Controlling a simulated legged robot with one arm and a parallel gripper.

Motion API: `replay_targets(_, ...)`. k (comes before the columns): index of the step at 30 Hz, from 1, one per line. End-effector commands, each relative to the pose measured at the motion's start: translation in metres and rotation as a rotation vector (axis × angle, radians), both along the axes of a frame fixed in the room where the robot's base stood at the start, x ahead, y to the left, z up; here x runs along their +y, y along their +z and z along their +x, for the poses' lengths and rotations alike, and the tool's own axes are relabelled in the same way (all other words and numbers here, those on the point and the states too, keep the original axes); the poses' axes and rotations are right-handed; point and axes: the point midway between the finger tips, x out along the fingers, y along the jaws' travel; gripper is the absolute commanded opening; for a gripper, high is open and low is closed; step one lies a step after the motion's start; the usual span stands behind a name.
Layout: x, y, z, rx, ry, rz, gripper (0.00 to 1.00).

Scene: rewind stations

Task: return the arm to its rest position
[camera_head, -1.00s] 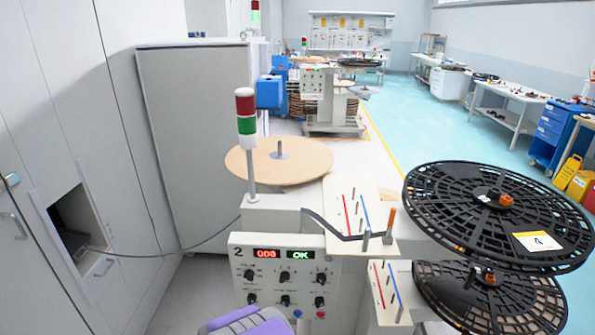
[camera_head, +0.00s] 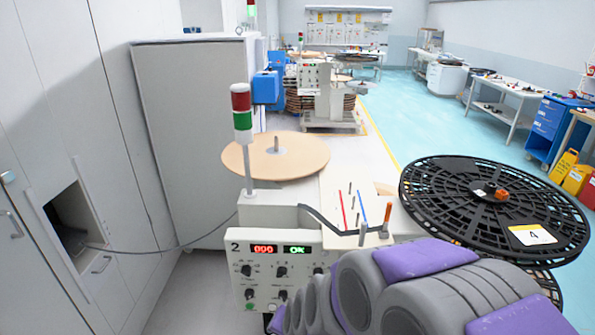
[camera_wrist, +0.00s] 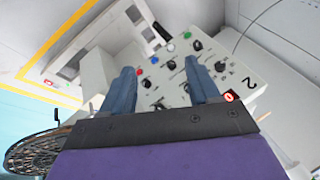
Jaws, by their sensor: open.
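My arm, grey with purple covers, fills the lower right of the head view and hides part of the rewind station. In the wrist view my gripper (camera_wrist: 163,78) has its two blue-grey fingers apart, with nothing between them. Beyond the fingers is the station's white control panel (camera_wrist: 172,72), seen tilted, with knobs and coloured buttons. The same panel (camera_head: 262,272) in the head view bears the number 2, a red display and a green OK display.
A black reel (camera_head: 455,205) with a label 4 lies at right. A tan disc (camera_head: 300,160) and a signal light (camera_head: 241,115) stand behind the panel. Grey cabinets (camera_head: 185,130) line the left. Open turquoise floor (camera_head: 400,125) runs back between the stations and the right-hand benches.

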Motion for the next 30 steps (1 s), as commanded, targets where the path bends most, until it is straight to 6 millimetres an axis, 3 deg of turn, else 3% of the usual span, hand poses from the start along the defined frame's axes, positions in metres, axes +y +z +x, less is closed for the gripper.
replay_targets(1, -0.012, 0.013, -0.012, 0.021, 0.037, -0.019, 0.61)
replay_targets(6, -0.053, 0.042, -0.067, 0.135, 0.178, -0.106, 0.61)
replay_targets(15, -0.132, 0.085, -0.182, 0.370, 0.350, -0.257, 0.61)
replay_targets(18, -0.150, 0.095, -0.214, 0.437, 0.378, -0.286, 0.61)
replay_targets(23, -0.163, 0.103, -0.242, 0.500, 0.399, -0.305, 0.61)
replay_targets(30, -0.166, 0.105, -0.247, 0.511, 0.404, -0.309, 0.61)
